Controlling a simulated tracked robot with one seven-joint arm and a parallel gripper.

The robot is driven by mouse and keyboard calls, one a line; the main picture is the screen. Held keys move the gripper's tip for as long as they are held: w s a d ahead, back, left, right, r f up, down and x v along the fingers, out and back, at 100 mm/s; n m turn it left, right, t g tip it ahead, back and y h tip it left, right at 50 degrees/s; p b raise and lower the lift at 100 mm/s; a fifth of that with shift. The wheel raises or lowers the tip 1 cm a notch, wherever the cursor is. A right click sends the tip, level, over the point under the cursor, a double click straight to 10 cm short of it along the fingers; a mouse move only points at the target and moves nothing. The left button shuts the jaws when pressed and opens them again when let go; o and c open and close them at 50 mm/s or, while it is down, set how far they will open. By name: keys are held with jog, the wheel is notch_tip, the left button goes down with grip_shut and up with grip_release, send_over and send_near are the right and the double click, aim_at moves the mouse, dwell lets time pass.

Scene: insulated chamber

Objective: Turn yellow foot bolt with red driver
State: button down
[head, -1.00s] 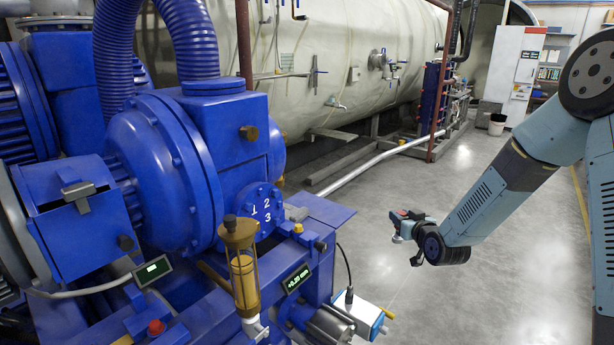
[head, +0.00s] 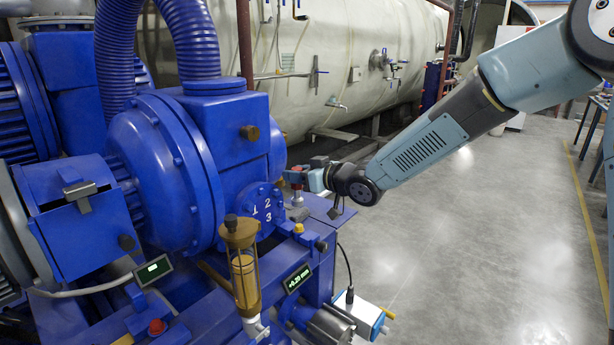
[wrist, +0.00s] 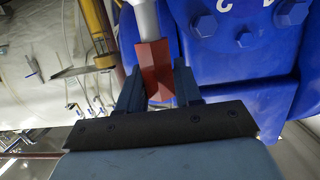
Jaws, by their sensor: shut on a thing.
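My gripper (head: 298,178) is shut on the red driver (wrist: 153,62), with one dark finger on each side of its red body in the wrist view. The driver's pale grey shaft (wrist: 147,20) runs out past the top of that view, so its tip is hidden there. In the head view the gripper is above the blue ledge at the pump's right, with the pale shaft (head: 297,199) pointing down.
The blue pump (head: 160,170) stands close left of the gripper. A brass-framed oiler (head: 243,270) and a +0.20 mm display (head: 297,278) are in front. A red-topped piece (head: 156,327) is lower left. Grey floor (head: 470,250) is open at right.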

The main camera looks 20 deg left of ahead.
aim_at(302, 202)
jog(key=shift+d, duration=0.15)
jog(key=shift+w+f, duration=0.2)
jog(key=shift+f, duration=2.6)
jog(key=shift+f, duration=1.25)
dwell(1.4)
jog(key=c, duration=0.7)
grip_release()
jog(key=shift+d, duration=0.1)
